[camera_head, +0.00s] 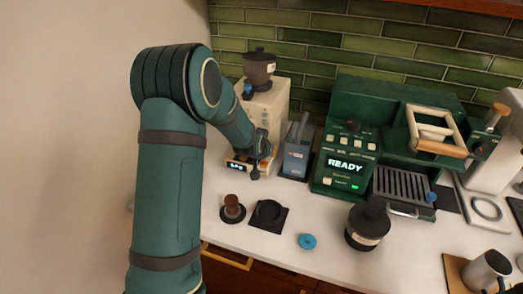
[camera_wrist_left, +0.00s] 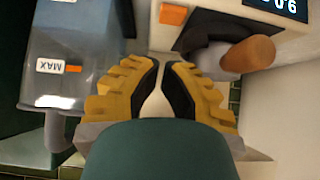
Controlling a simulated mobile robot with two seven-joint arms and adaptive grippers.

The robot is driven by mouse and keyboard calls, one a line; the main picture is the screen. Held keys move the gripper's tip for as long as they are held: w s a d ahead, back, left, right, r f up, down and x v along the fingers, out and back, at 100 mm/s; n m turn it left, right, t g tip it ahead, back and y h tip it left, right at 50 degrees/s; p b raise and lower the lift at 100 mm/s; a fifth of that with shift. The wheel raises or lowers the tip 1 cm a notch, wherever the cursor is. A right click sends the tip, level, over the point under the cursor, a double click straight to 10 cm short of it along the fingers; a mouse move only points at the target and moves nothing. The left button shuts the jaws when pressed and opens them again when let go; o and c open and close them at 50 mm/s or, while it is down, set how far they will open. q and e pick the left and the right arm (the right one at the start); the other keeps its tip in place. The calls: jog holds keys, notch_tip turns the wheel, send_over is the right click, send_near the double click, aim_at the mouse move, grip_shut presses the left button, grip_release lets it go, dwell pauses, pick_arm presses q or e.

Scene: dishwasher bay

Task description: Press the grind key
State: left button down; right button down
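The cream grinder (camera_head: 272,105) with a dark hopper (camera_head: 259,68) stands against the tiled wall. Its lit display (camera_head: 237,166) is low on the front; the display also shows upside down in the left wrist view (camera_wrist_left: 277,6). An orange key (camera_wrist_left: 173,15) sits beside the display; no lettering on it can be read. My left gripper (camera_head: 254,172) is in front of the grinder. In the left wrist view my left gripper (camera_wrist_left: 163,62) has its yellow fingertips nearly together, with nothing held, just short of the orange key. Contact cannot be judged. My right gripper is out of view.
A translucent water tank (camera_wrist_left: 70,60) stands close beside the grinder. A brown-tipped grey handle (camera_wrist_left: 250,54) juts near the fingers. The green machine (camera_head: 350,110) reads READY. A tamper (camera_head: 232,208), black mat (camera_head: 274,224), blue disc (camera_head: 307,241) and dark canister (camera_head: 367,228) lie in front.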

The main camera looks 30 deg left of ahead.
aim_at(267, 160)
pick_arm(q)
jog(key=shift+s+f, duration=0.1)
jog(key=shift+f, duration=1.65)
jog(key=shift+f, duration=0.1)
